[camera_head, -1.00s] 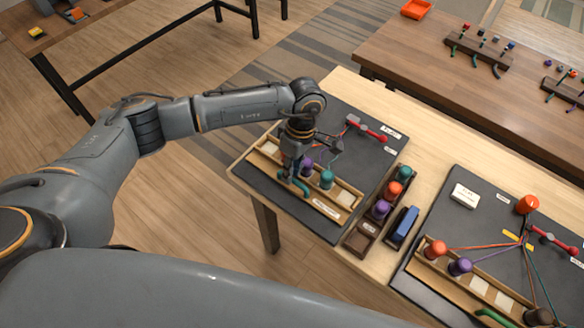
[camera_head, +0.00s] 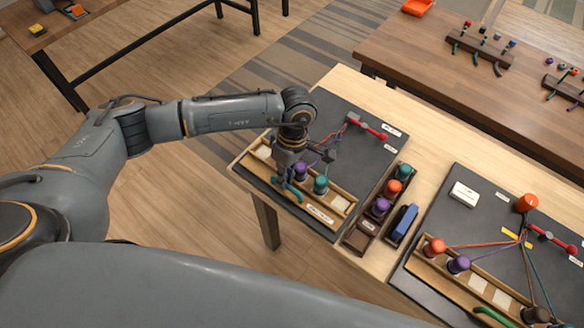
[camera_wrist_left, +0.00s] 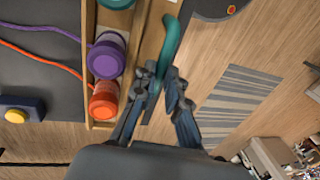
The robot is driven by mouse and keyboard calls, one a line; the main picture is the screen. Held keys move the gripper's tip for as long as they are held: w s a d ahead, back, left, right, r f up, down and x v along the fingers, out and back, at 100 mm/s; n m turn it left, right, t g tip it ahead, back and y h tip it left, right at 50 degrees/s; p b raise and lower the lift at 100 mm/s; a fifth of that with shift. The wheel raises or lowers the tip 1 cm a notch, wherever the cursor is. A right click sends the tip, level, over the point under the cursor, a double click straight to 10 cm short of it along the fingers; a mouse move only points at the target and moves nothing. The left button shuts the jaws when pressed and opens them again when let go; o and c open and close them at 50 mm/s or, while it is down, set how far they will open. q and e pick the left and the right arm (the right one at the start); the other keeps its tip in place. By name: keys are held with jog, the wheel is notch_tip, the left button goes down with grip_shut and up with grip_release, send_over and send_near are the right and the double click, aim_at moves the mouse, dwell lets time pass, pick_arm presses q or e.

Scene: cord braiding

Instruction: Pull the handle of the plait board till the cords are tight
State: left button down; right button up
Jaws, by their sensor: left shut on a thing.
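The near plait board (camera_head: 372,165) is dark and carries a wooden slide (camera_head: 343,192) with a purple bobbin (camera_head: 301,172) and a teal bobbin (camera_head: 320,185). An orange bobbin (camera_wrist_left: 103,100) shows in the left wrist view beside the purple one. The curved teal-green handle (camera_head: 294,193) is on the slide's outer side. My left gripper (camera_head: 288,180) is shut on this handle, which also shows between the fingertips in the left wrist view (camera_wrist_left: 170,40). The purple cord (camera_wrist_left: 45,52) and orange cord (camera_wrist_left: 40,60) run to their bobbins with slight bends. My right gripper is out of view.
A rack of bobbins (camera_head: 363,227) and a blue block (camera_head: 403,223) stand right of the board. A second plait board (camera_head: 455,215) with orange and purple bobbins lies farther right. Open floor (camera_head: 180,240) is beyond the table's left edge.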

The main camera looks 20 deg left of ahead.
pick_arm(q)
jog(key=shift+s+a, duration=0.2)
jog(key=shift+s, duration=0.35)
jog(key=shift+s+a, duration=0.2)
jog(key=shift+s, duration=0.3)
jog(key=shift+w, duration=0.1)
jog(key=c, duration=1.7)
grip_release()
jog(key=shift+o, duration=0.2)
jog(key=shift+s, duration=0.2)
jog(key=shift+w, duration=0.1)
